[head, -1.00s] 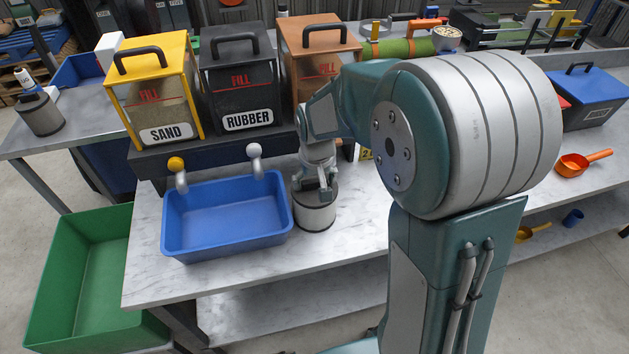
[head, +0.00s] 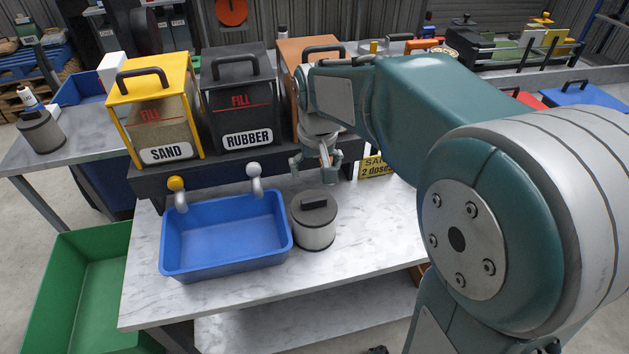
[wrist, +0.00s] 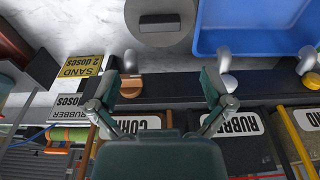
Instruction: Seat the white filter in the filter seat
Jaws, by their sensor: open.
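A round filter (head: 314,225) with a pale side, grey rim and black bar handle stands upright on the marble bench, just right of the blue tray. Its top also shows at the upper edge of the wrist view (wrist: 160,38). My gripper (head: 326,166) is open and empty, raised behind the filter and apart from it, in front of the brown bin. In the wrist view my two fingers (wrist: 160,88) are spread wide with nothing held between them. A similar, darker-sided filter (head: 41,134) stands on the left table. I cannot make out the filter seat.
The blue tray (head: 225,275) is empty. Sand (head: 165,153), rubber (head: 248,138) and brown (head: 292,60) bins stand behind it above spouts. A green crate (head: 60,290) is at lower left. Bench in front of the filter is clear.

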